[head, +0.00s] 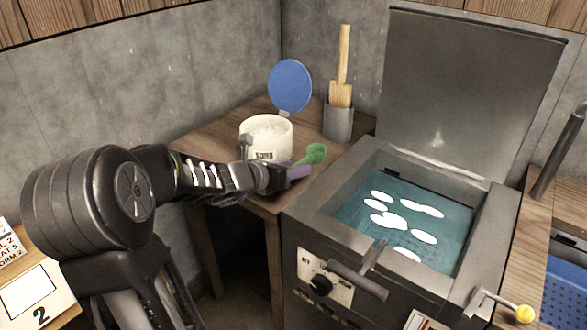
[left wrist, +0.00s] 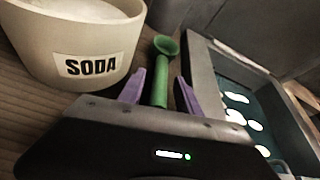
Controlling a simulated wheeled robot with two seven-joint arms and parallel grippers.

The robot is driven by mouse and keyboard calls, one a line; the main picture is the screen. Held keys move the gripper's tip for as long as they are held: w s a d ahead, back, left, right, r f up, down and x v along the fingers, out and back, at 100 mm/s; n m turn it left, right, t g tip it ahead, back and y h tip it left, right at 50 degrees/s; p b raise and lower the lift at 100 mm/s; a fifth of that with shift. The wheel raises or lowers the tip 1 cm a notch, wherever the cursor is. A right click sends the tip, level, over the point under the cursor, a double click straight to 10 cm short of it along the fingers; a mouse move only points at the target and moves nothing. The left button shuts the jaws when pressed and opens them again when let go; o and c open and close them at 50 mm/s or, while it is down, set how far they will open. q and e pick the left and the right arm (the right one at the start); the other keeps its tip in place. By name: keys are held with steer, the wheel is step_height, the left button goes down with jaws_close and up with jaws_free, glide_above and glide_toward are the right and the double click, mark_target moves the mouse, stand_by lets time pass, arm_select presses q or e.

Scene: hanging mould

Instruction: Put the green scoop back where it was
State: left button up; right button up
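The green scoop (head: 316,153) is at the right edge of the wooden side table, right of the white soda tub (head: 268,135). In the left wrist view the scoop (left wrist: 161,85) points away from me, its handle between the two purple fingers. My left gripper (head: 299,171) is around the handle; the left wrist view shows the fingers (left wrist: 160,90) apart, with a gap on each side of it. I cannot tell whether the scoop rests on the table. The tub (left wrist: 75,45) is labelled SODA and filled with white powder. My right gripper is out of view.
A blue round lid (head: 290,86) stands up behind the tub. A grey holder (head: 338,122) with wooden paddles is at the back. A metal fryer (head: 330,235) with white pieces in teal liquid stands close on the right, its lid raised. Numbered cards (head: 35,300) lie lower left.

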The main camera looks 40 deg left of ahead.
arm_select(q)
steer(key=shift+r, duration=0.25)
steer(key=p+v, duration=0.3)
steer(key=v, duration=0.8)
steer(key=shift+s+a+r, duration=0.1)
steer(key=shift+s, duration=0.4)
